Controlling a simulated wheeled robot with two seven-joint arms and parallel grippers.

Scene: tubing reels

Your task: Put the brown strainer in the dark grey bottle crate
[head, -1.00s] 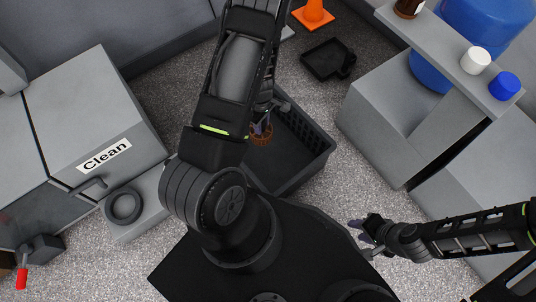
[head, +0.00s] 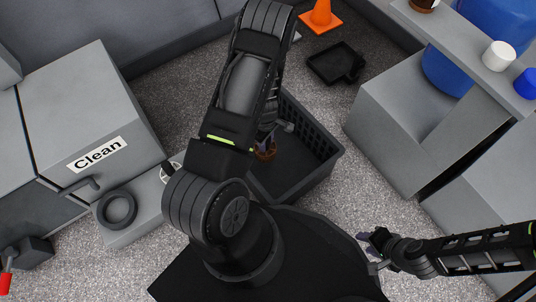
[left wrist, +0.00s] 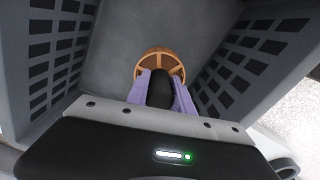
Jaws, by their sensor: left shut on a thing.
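The brown strainer (left wrist: 160,56) is round with spokes and sits between the purple fingertips of my left gripper (left wrist: 160,88) in the left wrist view. My left gripper is shut on it. In the head view the strainer (head: 265,152) shows only partly beside my left arm, over the inside of the dark grey bottle crate (head: 318,140). The crate's slotted walls (left wrist: 250,60) rise on both sides of the gripper in the left wrist view. I cannot tell whether the strainer touches the crate's floor. My right gripper (head: 367,245) is away at the right, small, its jaws unclear.
A black tray (head: 335,63) and an orange cone (head: 320,16) are on the floor beyond the crate. A grey cabinet (head: 400,130) stands to the right. A grey ring (head: 117,209) lies on a ledge at the left. Speckled floor is open right of the crate.

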